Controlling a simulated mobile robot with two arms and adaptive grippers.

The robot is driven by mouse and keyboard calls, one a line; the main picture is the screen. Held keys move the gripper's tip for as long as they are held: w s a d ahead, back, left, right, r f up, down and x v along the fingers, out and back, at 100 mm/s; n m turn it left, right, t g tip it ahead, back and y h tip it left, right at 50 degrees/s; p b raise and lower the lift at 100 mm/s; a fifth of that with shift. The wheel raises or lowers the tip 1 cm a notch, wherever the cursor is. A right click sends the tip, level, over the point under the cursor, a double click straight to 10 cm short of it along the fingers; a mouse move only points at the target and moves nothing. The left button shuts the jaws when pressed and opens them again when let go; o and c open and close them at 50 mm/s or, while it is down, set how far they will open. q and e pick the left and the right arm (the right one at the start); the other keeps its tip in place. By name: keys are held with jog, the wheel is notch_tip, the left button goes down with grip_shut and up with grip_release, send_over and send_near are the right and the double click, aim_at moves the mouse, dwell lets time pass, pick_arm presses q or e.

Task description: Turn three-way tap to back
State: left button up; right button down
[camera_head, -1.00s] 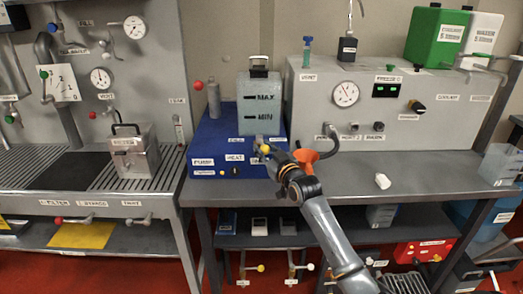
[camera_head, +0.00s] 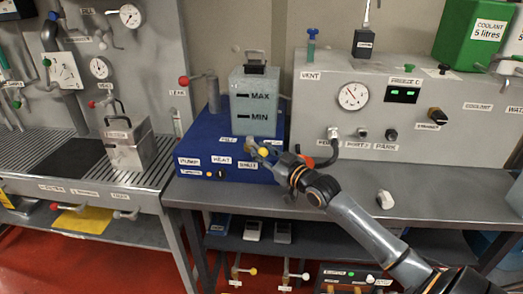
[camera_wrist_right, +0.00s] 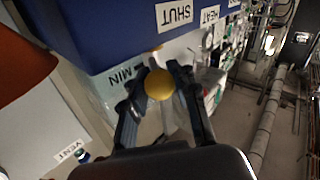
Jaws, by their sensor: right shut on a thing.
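The three-way tap (camera_head: 250,146) is on the front of the blue unit (camera_head: 197,140), below the grey tank with MAX and MIN marks. A yellow round knob (camera_head: 263,152) shows at the tap. My right gripper (camera_head: 259,149) is at the tap, shut on its handle. In the right wrist view the yellow knob (camera_wrist_right: 158,84) sits between the two dark fingers of the gripper (camera_wrist_right: 160,85). The SHUT label (camera_wrist_right: 174,13) is close to the fingertips there. The tap body is partly hidden by the fingers. My left gripper is out of view.
The tank (camera_head: 253,100) stands on the blue unit just above my gripper. A grey panel (camera_head: 385,115) with a gauge is to the right. Small taps (camera_head: 240,270) hang under the bench. The bench top (camera_head: 440,185) right of my arm is mostly clear, with a small white item (camera_head: 385,199).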

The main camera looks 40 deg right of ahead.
jog(key=shift+a+f, duration=0.1)
jog(key=shift+f, duration=0.05)
jog(key=c, duration=1.4)
grip_release()
jog(key=o, duration=0.4)
jog(key=shift+s, duration=0.15)
jog(key=s, duration=0.8)
jog(key=s+d, duration=0.1)
jog(key=s, duration=0.3)
jog(key=shift+c, duration=0.5)
